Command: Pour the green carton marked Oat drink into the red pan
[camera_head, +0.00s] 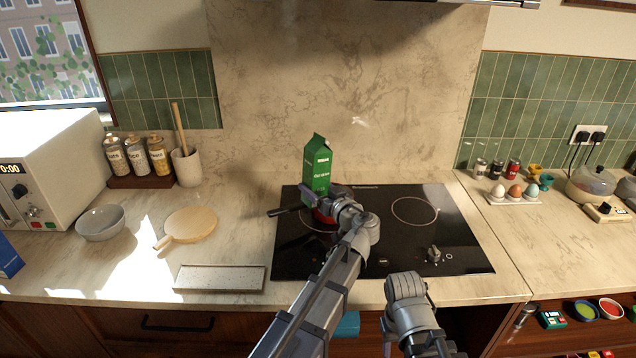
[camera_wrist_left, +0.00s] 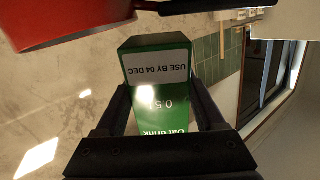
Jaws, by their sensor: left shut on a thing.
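The green carton marked Oat drink (camera_head: 317,168) stands nearly upright over the left part of the cooktop. My left gripper (camera_head: 323,196) is shut on it. In the left wrist view, the carton (camera_wrist_left: 160,95) sits between both fingers, with a white "USE BY 04 DEC" label. The red pan (camera_head: 323,217) is on the left back burner, mostly hidden by my left gripper and wrist, with its dark handle out to the left. Its red side (camera_wrist_left: 70,22) also shows in the left wrist view, apart from the carton. My right gripper is out of view; only part of that arm shows.
The black cooktop (camera_head: 465,255) is otherwise clear on its right. A speckled tray (camera_head: 220,279), a round wooden board (camera_head: 191,225) and a grey bowl (camera_head: 101,223) lie to the left. An egg holder (camera_head: 514,199) and several small jars stand on the right counter.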

